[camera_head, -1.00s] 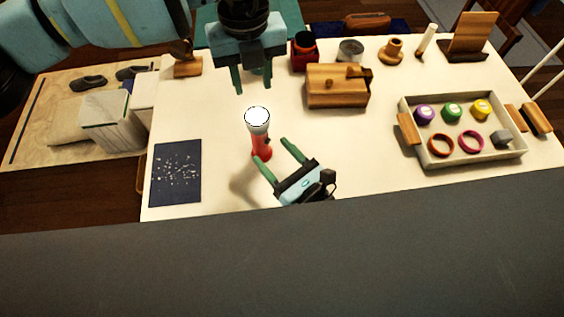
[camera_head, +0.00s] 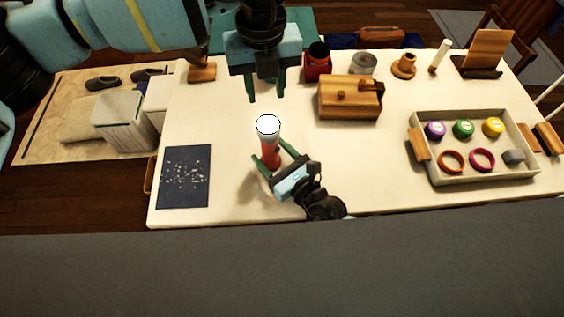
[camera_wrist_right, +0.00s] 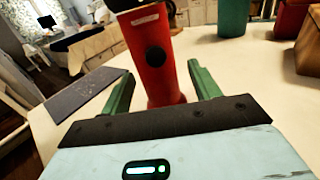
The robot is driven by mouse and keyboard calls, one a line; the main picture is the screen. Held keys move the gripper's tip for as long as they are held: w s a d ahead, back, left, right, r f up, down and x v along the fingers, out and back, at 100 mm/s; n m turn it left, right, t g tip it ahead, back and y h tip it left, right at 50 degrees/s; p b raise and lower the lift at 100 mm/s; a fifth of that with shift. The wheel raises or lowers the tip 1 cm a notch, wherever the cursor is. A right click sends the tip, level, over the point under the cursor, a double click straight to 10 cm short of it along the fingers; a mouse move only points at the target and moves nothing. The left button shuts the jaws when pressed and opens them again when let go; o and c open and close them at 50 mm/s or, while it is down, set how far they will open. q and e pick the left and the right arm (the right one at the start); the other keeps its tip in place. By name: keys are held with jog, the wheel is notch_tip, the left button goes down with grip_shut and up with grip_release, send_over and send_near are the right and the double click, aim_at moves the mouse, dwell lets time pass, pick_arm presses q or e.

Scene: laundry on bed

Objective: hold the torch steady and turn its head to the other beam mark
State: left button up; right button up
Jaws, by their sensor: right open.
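The torch stands upright on the table, with a red body (camera_head: 270,157) and a round white head (camera_head: 268,125). In the right wrist view the red body (camera_wrist_right: 155,60) shows a round black button and a pale label, with a dark part at the top edge. My right gripper (camera_head: 271,157) is open, its green fingers on either side of the lower body; the wrist view (camera_wrist_right: 160,85) shows gaps beside both fingers. My left gripper (camera_head: 266,98) points down above and behind the torch head, fingers apart and empty. The beam marks cannot be made out.
A dark speckled mat (camera_head: 184,177) lies left of the torch. A wooden box (camera_head: 350,98) stands behind right, near a red cup (camera_head: 317,66). A tray (camera_head: 425,165) with coloured pieces and rings is at right. The table around the torch is clear.

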jog(key=shift+w+a, duration=0.35)
jog(key=shift+w, duration=0.1)
jog(key=c, duration=1.2)
pick_arm(q)
jog(key=o, duration=0.6)
jog(key=shift+m, duration=0.4)
jog(key=shift+o, duration=0.5)
jog(key=m, duration=0.3)
jog(key=shift+r+m, duration=0.2)
jog(key=shift+m, duration=0.2)
jog(key=m, duration=0.5)
jog(key=shift+r+m, duration=0.25)
jog(key=shift+m, duration=0.05)
